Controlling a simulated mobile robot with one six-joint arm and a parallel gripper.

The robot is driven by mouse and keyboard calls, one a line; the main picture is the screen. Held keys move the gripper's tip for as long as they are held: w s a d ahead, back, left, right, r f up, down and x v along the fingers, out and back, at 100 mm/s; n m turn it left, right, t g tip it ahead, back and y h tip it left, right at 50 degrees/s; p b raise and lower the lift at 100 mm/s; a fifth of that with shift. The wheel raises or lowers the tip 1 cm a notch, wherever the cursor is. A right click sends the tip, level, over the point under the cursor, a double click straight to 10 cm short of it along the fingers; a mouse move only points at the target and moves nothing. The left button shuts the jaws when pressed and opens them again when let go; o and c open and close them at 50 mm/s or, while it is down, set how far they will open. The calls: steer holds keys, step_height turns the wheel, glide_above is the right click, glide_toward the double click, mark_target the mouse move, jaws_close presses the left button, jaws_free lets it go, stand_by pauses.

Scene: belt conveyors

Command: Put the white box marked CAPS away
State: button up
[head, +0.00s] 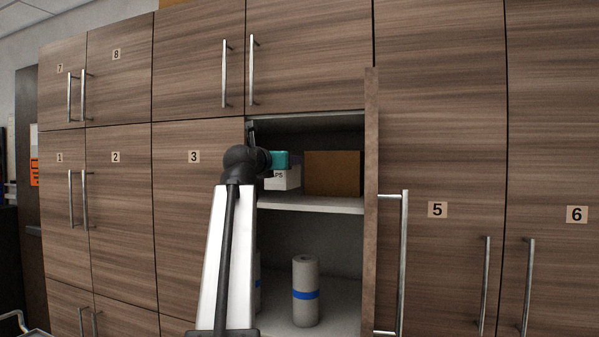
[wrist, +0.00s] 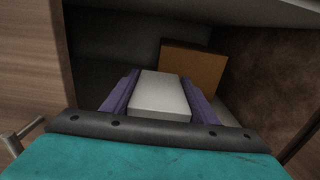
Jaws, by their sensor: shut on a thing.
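The white box marked CAPS (head: 283,181) is inside the open cupboard, at the left of its upper shelf; only the end of its lettering shows in the head view. My gripper (wrist: 160,97) is shut on it, with a purple finger along each side of the white box (wrist: 160,92) in the wrist view. My teal gripper body hides part of the box in the head view. The shelf (head: 320,204) is just under the box; I cannot tell whether the box touches it.
A brown box (head: 332,173) stands on the same shelf, to the right of the white box. A grey roll with a blue band (head: 306,291) stands on the lower shelf, with another partly hidden behind my arm. The open door (head: 371,200) edges the opening's right side.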

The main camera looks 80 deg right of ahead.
steer(key=s+d+p, duration=0.2)
steer(key=s+d, duration=0.2)
steer(key=d, duration=0.3)
steer(key=shift+d+f, duration=0.25)
steer(key=shift+f, duration=0.15)
steer(key=shift+s+f+p, duration=0.1)
steer(key=shift+p, duration=0.25)
steer(key=shift+f+p, duration=0.85)
steer(key=shift+f, duration=0.8)
steer(key=shift+f, duration=0.1)
steer(key=o, duration=1.3)
